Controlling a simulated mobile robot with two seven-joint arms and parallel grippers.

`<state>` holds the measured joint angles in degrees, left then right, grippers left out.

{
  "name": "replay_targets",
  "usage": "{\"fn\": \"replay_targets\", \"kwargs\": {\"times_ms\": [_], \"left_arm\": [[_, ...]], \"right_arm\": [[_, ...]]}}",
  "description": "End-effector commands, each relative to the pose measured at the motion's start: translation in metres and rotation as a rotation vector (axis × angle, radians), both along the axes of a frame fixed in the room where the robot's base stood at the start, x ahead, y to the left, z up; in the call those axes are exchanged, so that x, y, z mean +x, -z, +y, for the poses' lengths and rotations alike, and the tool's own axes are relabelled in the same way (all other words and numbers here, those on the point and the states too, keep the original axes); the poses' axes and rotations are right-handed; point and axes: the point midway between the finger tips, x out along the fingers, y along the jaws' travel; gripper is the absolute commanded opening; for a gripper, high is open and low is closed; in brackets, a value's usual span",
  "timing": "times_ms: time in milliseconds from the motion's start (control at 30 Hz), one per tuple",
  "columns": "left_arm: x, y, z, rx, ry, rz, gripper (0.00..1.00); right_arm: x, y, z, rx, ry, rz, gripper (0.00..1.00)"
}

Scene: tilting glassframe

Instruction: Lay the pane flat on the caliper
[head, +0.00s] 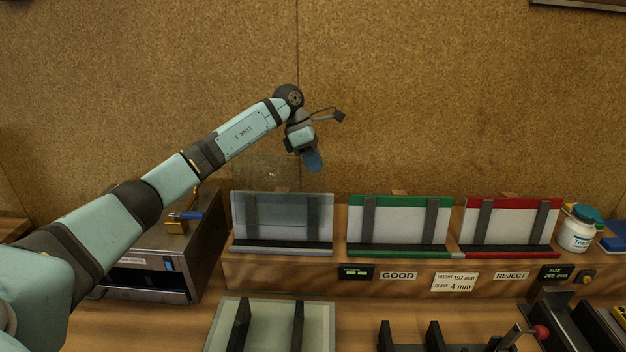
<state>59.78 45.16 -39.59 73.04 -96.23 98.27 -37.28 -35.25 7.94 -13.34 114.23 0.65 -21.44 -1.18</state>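My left gripper (313,160) is above the grey-framed rack, with blue at its tip. I cannot tell whether its fingers are open or shut. A faint see-through pane (266,170) shows against the cork wall, left of the gripper and above the rack. I cannot tell whether the gripper touches it or what holds it. What looks like the caliper (540,331), with black supports and a red knob, is at the lower right, partly cut off by the frame edge. My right gripper is not in view.
A grey rack (240,246), green rack (400,251) and red rack (510,252) stand on the wooden ledge (300,280). A pale plate with black bars (270,325) lies in front. A metal box (150,262) is left; a white jar (577,235) is right.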

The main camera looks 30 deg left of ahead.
Motion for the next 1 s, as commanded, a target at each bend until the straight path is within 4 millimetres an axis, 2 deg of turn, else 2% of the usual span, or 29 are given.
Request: {"fn": "replay_targets", "kwargs": {"times_ms": [100, 267, 500, 900, 1000], "left_arm": [[0.000, 0.013, 0.000, 0.000, 0.000, -0.002, 0.00], [0.000, 0.023, 0.000, 0.000, 0.000, 0.000, 0.00], [0.000, 0.053, 0.000, 0.000, 0.000, 0.000, 0.00], [0.000, 0.061, 0.000, 0.000, 0.000, -0.002, 0.00], [0.000, 0.061, 0.000, 0.001, 0.001, -0.001, 0.25]], "right_arm": [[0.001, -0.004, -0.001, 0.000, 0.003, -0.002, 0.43], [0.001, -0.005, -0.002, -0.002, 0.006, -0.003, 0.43], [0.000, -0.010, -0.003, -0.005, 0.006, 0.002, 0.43], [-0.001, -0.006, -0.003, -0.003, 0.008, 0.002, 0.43], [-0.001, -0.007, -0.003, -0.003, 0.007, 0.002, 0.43]]}}
